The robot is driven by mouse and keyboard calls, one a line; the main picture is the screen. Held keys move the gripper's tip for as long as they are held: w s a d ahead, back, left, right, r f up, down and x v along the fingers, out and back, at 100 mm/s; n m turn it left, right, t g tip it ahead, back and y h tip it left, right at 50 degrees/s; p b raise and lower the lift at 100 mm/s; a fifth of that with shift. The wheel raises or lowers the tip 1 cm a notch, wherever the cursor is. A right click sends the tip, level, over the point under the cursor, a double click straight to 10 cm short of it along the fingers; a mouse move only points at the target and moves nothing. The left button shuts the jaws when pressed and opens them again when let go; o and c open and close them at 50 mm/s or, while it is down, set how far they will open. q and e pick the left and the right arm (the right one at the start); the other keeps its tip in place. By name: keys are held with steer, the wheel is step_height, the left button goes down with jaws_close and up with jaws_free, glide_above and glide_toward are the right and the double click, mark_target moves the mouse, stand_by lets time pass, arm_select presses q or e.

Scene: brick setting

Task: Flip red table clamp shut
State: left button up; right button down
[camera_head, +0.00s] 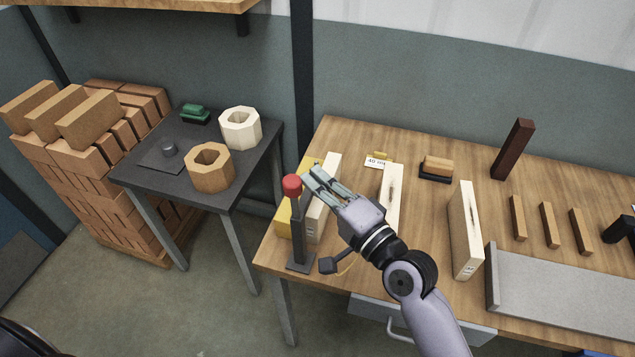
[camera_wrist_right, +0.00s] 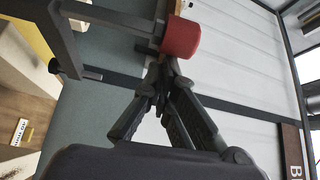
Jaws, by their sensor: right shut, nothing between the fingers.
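The table clamp stands at the left front corner of the wooden table. Its dark upright post (camera_head: 299,235) carries a red knob (camera_head: 291,184) at the top. My right gripper (camera_head: 308,175) is shut and empty, with its fingertips just right of the red knob. In the right wrist view the red knob (camera_wrist_right: 181,37) is right beyond the shut fingertips (camera_wrist_right: 163,62); I cannot tell whether they touch. The dark clamp arm (camera_wrist_right: 110,22) shows beside the knob there. My left gripper is not in view.
Pale blocks (camera_head: 466,230) and a yellow block (camera_head: 283,214) stand on the wooden table (camera_head: 420,255) near the clamp. A grey tray (camera_head: 565,290) lies at the right. A dark side table (camera_head: 160,182) with hollow blocks and a brick stack (camera_head: 85,170) stand left.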

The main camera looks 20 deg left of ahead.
steer(key=s+f+n+y+b, duration=0.2)
steer(key=s+n+y+b, duration=0.3)
steer(key=b, duration=0.9)
steer(key=s+n, duration=0.3)
steer(key=n, duration=0.1)
steer(key=shift+s+a+f+g, duration=0.2)
steer(key=shift+f+g, duration=0.1)
steer(key=shift+s, duration=0.1)
step_height(320, 180, up, 3)
steer(key=w+d+p, duration=0.1)
steer(key=w+p, duration=0.1)
steer(key=p, duration=0.1)
steer(key=w+b+v, duration=0.1)
steer(key=b+v, duration=0.2)
steer(key=v, duration=0.7)
steer(key=shift+f, duration=0.35)
